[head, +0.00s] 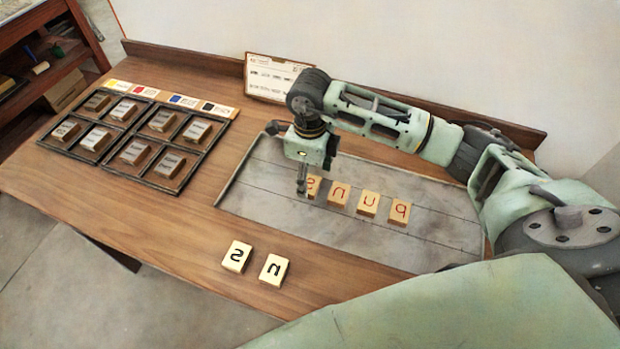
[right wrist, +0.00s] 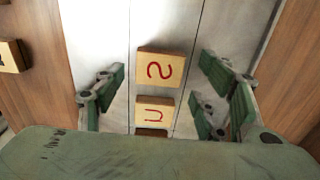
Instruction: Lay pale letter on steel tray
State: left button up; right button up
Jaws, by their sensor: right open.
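The steel tray (head: 340,240) lies on the wooden table, grey with thin dark lines across it. Several wooden blocks with red letters stand in a row on it. The leftmost red-letter block (head: 314,186) is partly hidden by my right gripper (head: 303,189). In the right wrist view this block (right wrist: 161,67) lies between the open, empty fingers; I cannot tell how far above it they are. Two pale blocks with black letters, one pale letter (head: 237,256) and another pale letter (head: 273,269), lie on bare wood in front of the tray. My left gripper is not in view.
Two dark compartment trays (head: 145,135) with several grey-topped blocks stand at the left, with coloured labels (head: 173,98) behind. A white card (head: 272,77) leans at the back ledge. The table between the compartments and the steel tray is clear.

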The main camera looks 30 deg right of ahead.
aim_at(310, 184)
notch_tip(310, 184, up, 10)
jog(key=b, duration=0.1)
jog(key=shift+b, duration=0.4)
jog(key=shift+r, duration=0.1)
